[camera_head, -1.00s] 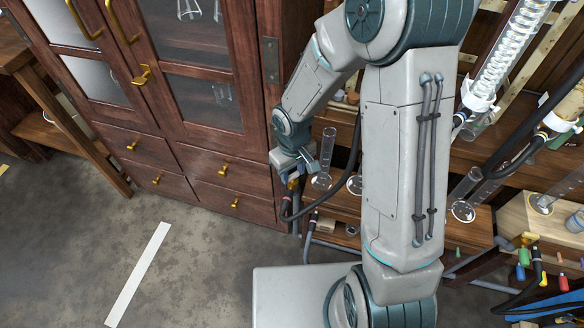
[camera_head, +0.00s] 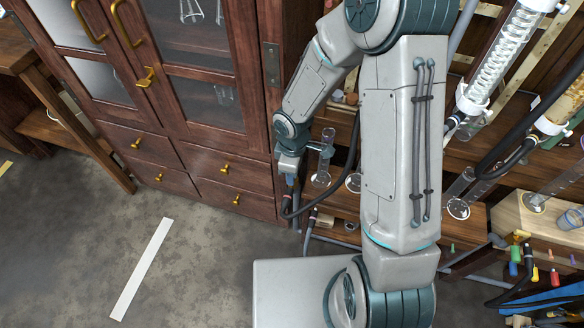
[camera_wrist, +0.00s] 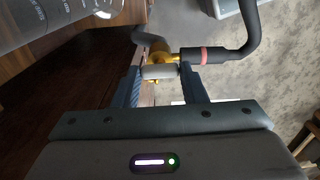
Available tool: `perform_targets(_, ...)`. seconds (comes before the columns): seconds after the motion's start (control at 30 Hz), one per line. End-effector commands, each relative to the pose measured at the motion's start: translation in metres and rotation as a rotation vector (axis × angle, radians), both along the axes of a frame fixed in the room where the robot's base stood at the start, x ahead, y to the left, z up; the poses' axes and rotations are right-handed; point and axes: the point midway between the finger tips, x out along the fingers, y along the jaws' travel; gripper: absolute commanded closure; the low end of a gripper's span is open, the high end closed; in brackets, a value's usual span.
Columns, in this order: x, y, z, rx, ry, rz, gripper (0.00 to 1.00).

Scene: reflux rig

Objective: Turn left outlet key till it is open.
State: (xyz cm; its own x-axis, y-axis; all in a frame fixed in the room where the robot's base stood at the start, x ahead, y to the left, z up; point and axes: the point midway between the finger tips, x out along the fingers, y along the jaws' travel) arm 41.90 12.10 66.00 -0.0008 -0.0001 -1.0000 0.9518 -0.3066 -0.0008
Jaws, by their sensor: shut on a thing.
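The outlet key (camera_wrist: 159,72) is a small pale grey lever on a brass valve (camera_wrist: 158,50), seen in the wrist view. A dark pipe joins the valve, with a red-banded black hose (camera_wrist: 218,55) on its right. My gripper (camera_wrist: 162,78) has one finger at each end of the key and is shut on it. In the head view my gripper (camera_head: 290,172) is low beside the cabinet's right edge, and the key is too small and covered to make out. I cannot tell how far the valve is open.
A wooden cabinet (camera_head: 205,150) with brass handles stands close on the left. In the wrist view, a clear graduated glass vessel (camera_wrist: 50,15) is at upper left.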

Motion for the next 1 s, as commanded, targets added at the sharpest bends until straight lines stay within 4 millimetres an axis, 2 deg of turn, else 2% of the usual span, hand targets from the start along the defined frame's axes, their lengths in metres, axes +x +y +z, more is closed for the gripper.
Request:
perform_targets(0.5, 0.0023, -0.0005, 0.0012, -0.001, -0.005, 0.024, 0.85)
perform_targets(0.53, 0.0023, -0.0005, 0.0012, -0.001, -0.005, 0.024, 0.59)
perform_targets(0.6, 0.0021, -0.0005, 0.0011, -0.001, -0.005, 0.024, 0.40)
perform_targets(0.87, 0.0008, 0.0003, 0.0007, -0.001, -0.002, 0.024, 0.40)
perform_targets(1.0, 0.0013, 0.0004, 0.0096, 0.001, -0.004, 0.023, 0.40)
